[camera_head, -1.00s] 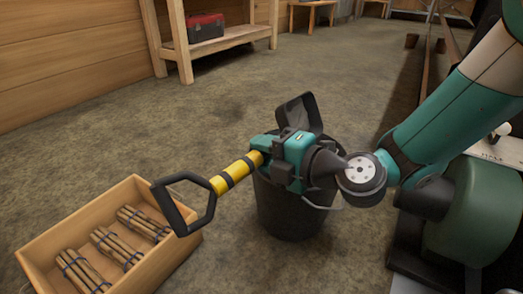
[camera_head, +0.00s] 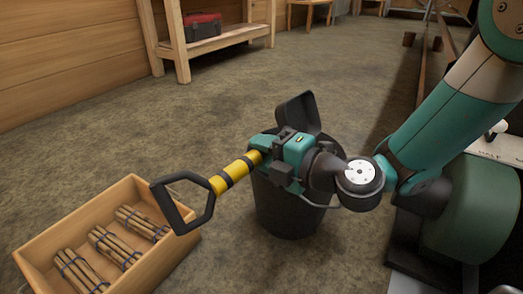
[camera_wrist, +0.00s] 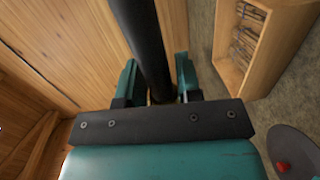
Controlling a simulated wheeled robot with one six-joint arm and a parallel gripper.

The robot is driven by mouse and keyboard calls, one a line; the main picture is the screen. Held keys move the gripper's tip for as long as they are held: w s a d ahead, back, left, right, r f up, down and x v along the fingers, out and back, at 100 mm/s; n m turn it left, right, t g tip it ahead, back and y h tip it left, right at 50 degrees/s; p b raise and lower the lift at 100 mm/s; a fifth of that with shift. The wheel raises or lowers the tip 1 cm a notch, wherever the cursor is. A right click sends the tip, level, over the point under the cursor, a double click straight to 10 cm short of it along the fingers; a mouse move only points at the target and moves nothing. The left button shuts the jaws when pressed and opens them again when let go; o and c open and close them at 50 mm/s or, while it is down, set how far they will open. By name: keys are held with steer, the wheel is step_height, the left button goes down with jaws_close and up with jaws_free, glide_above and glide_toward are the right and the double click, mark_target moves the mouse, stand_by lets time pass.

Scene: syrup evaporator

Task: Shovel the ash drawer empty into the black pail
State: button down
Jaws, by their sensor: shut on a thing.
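My gripper (camera_head: 266,152) is shut on the shovel (camera_head: 236,172), around its shaft. The shovel has a yellow-and-black shaft and a black D-shaped handle that points to the lower left. A dark upright piece beyond the gripper looks like its scoop (camera_head: 297,113); I cannot see whether it holds ash. In the wrist view the dark shaft (camera_wrist: 144,38) runs up from between the jaws (camera_wrist: 158,88). The black pail (camera_head: 285,213) stands on the floor below my gripper. Its mouth is mostly hidden by the gripper and scoop. The ash drawer is not identifiable in either view.
A wooden crate (camera_head: 178,262) with several tied stick bundles stands left of the pail, under the shovel handle. It also shows in the wrist view (camera_wrist: 283,50). A wooden bench (camera_head: 232,42) with a red toolbox (camera_head: 203,26) stands at the back. The floor between is clear.

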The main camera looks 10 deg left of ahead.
steer(key=shift+a+r, duration=0.15)
steer(key=shift+r, duration=0.05)
stand_by(0.4)
steer(key=shift+a+r+g+h, duration=0.15)
steer(key=shift+r+g+h, duration=0.25)
steer(key=shift+h, duration=0.1)
steer(key=shift+w+r+h+p, duration=0.15)
steer(key=shift+r+h+p, duration=0.3)
steer(key=shift+h+p, duration=0.25)
steer(key=p, duration=0.3)
steer(key=g+h+p, duration=0.1)
steer(key=p, duration=0.2)
steer(key=shift+a+r, duration=0.15)
steer(key=shift+r, duration=0.15)
steer(key=shift+w+f+h+p, duration=0.1)
steer(key=shift+h+p, duration=0.2)
steer(key=shift+p, duration=0.6)
